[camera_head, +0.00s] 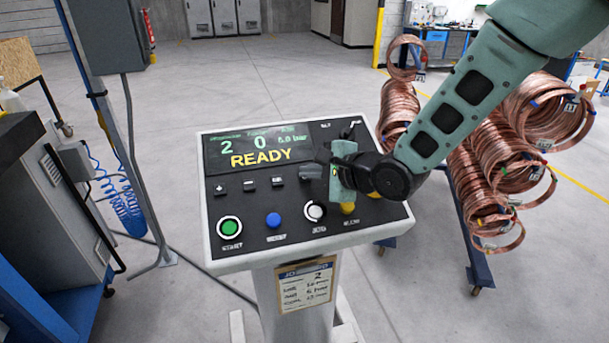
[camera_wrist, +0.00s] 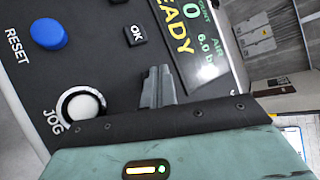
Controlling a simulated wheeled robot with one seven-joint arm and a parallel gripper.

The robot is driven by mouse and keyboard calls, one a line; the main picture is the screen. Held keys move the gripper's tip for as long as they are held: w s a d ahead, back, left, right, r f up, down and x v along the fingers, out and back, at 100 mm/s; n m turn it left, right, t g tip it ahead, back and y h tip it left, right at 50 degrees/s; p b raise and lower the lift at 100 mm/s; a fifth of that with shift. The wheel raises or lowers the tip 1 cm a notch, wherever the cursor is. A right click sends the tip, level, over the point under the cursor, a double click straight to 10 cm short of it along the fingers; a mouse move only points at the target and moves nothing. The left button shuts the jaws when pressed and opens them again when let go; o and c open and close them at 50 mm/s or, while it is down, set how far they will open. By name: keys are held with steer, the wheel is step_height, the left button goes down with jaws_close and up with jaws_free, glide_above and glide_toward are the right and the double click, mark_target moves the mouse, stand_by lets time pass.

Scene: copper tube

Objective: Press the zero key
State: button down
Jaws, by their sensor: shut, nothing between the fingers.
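The slanted black control panel (camera_head: 260,210) on a grey pedestal carries a row of small dark keys under its display. The OK key (camera_head: 277,181) is the rightmost one I see clearly; it also shows in the wrist view (camera_wrist: 136,35). No key marked zero is visible; my gripper hides the panel right of OK. My gripper (camera_head: 308,172) is shut and empty over that part of the panel. In the wrist view its fingertips (camera_wrist: 157,72) are together, beside the OK key and the JOG knob (camera_wrist: 80,108). I cannot tell whether they touch the panel.
The display (camera_head: 258,150) reads "2", "0", "6.0 bar" and READY. Below the keys sit a green START button (camera_head: 230,227), a blue RESET button (camera_head: 273,220) and a yellow button (camera_head: 348,208). Copper coils (camera_head: 480,160) hang on a rack at the right.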

steer(key=shift+r, duration=0.1)
steer(key=shift+s+d+r+p, duration=0.1)
steer(key=shift+s+r+p, duration=0.25)
steer(key=shift+r+p, duration=0.35)
steer(key=r+p, duration=0.1)
steer(key=s+r+p, duration=0.1)
steer(key=r, duration=0.1)
steer(key=s+r+p, duration=0.1)
steer(key=shift+d+r+p, duration=0.25)
steer(key=shift+p, duration=0.15)
stand_by(0.6)
steer(key=s+d+f+n+g+h+b, duration=0.3)
steer(key=s+d+n, duration=0.1)
steer(key=s+n, duration=0.3)
steer(key=s+d+f+n+g+h+b, duration=0.2)
steer(key=s+n, duration=0.5)
steer(key=s, duration=0.5)
steer(key=s+d+f+n+g+h+b, duration=0.3)
steer(key=s+d+n+b, duration=0.3)
steer(key=s, duration=0.4)
steer(key=shift+s+d+f+n+g+h, duration=0.2)
steer(key=shift+f+n+g+h, duration=0.1)
steer(key=shift+f+n+h, duration=0.4)
